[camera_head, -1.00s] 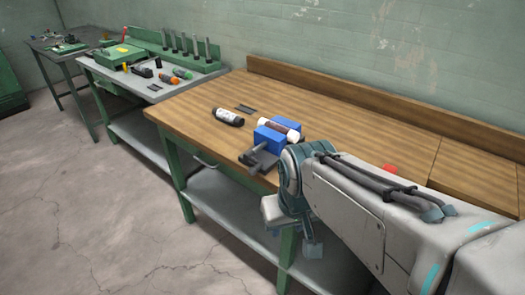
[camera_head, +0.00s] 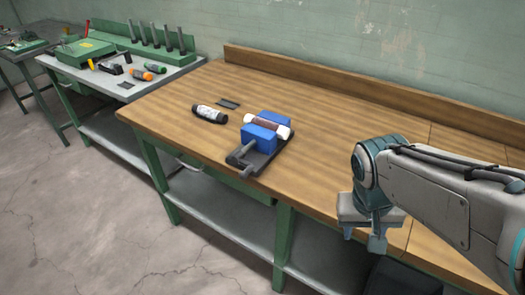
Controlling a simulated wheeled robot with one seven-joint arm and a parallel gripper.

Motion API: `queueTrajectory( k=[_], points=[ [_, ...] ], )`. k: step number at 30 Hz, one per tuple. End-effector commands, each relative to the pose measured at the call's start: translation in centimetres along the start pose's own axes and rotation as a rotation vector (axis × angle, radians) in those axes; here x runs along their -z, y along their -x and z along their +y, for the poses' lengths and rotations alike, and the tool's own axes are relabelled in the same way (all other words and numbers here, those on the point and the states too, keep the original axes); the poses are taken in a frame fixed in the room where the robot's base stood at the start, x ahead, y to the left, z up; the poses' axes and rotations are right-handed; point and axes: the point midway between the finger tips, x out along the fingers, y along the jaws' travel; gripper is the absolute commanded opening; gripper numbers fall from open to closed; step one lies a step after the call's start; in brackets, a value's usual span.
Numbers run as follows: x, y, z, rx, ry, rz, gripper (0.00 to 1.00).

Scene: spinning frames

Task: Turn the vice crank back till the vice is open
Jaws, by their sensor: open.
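The vice (camera_head: 259,138) stands near the front edge of the wooden bench, with two blue jaws on a dark base. A cylinder (camera_head: 266,123) with white ends and a brownish middle lies between the jaws; I cannot tell whether both jaws touch it. The grey crank (camera_head: 244,154) is at the vice's front end, towards the bench edge. My gripper (camera_head: 362,237) is open and empty, pointing down, to the right of the vice and well apart from it.
A grey side bench (camera_head: 122,88) holds tools, orange-marked handles and upright posts. The bench between vice and arm is clear.

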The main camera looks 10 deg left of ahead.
Motion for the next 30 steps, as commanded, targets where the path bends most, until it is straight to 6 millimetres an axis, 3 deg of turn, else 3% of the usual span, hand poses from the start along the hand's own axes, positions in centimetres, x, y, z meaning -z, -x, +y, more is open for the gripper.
queueTrajectory(
  k=[7, 14, 17, 22, 30],
  points=[
    [3.0, -2.8, -3.2, -0.299, 0.100, -0.069, 0.44],
    [6.4, -4.1, -8.2, -0.605, 0.177, 0.071, 0.44],
    [7.8, -4.3, -11.5, -0.722, 0.210, 0.194, 0.44],
    [9.1, -4.1, -18.5, -0.868, 0.269, 0.484, 0.44],
    [7.7, -3.2, -29.7, -0.904, 0.343, 0.968, 0.44]
  ],
)
